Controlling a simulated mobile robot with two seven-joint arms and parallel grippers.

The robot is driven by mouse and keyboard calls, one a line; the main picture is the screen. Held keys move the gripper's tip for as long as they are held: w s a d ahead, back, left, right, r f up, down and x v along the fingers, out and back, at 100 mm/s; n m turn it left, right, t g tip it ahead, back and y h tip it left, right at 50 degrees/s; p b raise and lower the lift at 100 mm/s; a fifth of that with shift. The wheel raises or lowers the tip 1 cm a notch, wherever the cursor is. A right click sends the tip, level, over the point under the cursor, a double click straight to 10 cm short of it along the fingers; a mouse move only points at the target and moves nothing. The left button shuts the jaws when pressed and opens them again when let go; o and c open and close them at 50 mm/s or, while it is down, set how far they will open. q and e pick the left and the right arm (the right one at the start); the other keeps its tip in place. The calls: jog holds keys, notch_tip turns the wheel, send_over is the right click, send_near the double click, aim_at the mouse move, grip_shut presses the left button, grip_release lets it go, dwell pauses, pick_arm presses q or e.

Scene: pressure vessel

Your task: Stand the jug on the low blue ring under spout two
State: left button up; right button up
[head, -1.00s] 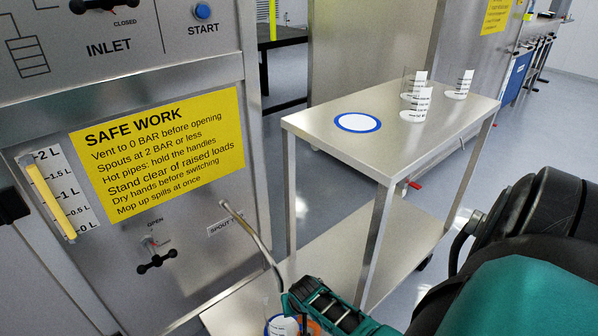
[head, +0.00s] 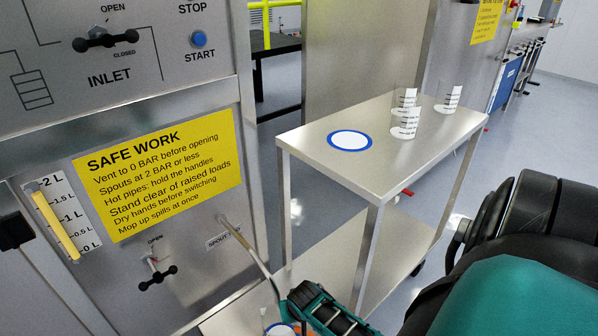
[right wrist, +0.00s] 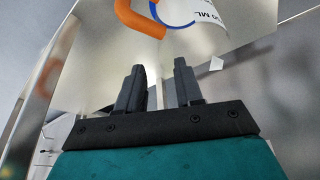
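The clear jug (head: 283,331) is at the bottom edge of the head view, mostly cut off, below the end of the curved spout pipe (head: 250,252). A spout label (head: 222,240), partly cut by the pipe, is on the panel. In the right wrist view the jug's orange handle (right wrist: 133,20) and ML label (right wrist: 212,12) show at the top, by a blue ring (right wrist: 172,14). Whether the jug stands centred on the ring I cannot tell. My right gripper (right wrist: 160,72) has its fingers apart and empty, just short of the handle. My left gripper is out of view.
The panel at left carries a spout valve handle (head: 158,278), a level gauge (head: 62,220) and a yellow sign (head: 155,175).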

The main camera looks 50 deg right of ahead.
jog(key=s+a+r+n+t+y+p, duration=0.1)
jog(key=s+a+r+n+t+y, duration=0.2)
jog(key=a+r, duration=1.6)
jog(key=a+n+t+y, duration=0.1)
jog(key=n+t+y, duration=0.1)
jog(key=n+t, duration=0.2)
jog(key=shift+s+a+r+n+p, duration=0.15)
jog(key=shift+a+r+n+p, duration=0.15)
jog(key=shift+n, duration=0.9)
